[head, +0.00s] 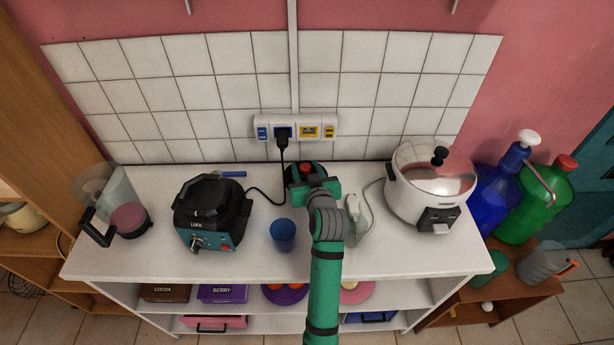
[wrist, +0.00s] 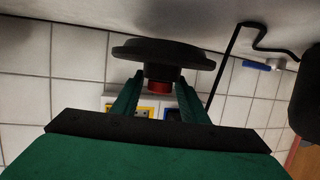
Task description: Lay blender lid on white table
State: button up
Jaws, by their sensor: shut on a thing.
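The blender lid is a black disc with a red part at its middle; it shows in the wrist view (wrist: 165,52) and partly in the head view (head: 292,171). My gripper (head: 308,178) is shut on the lid, with a finger on each side of the red part in the wrist view (wrist: 158,92). The lid is over the back middle of the white table (head: 160,262), close to its top. I cannot tell whether it touches the table. My gripper and arm hide part of the lid in the head view.
A blue cup (head: 283,235) stands left of my arm. A black and teal appliance (head: 208,213) and a clear jug (head: 118,190) stand further left. A white cooker (head: 432,185) stands right. A power strip (head: 296,127) with a black plug is on the wall behind.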

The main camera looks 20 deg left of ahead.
jog(key=shift+w+d+f, duration=0.1)
jog(key=shift+w+f, duration=0.05)
jog(key=shift+f, duration=1.5)
jog(key=shift+f, duration=0.1)
jog(key=o, duration=1.4)
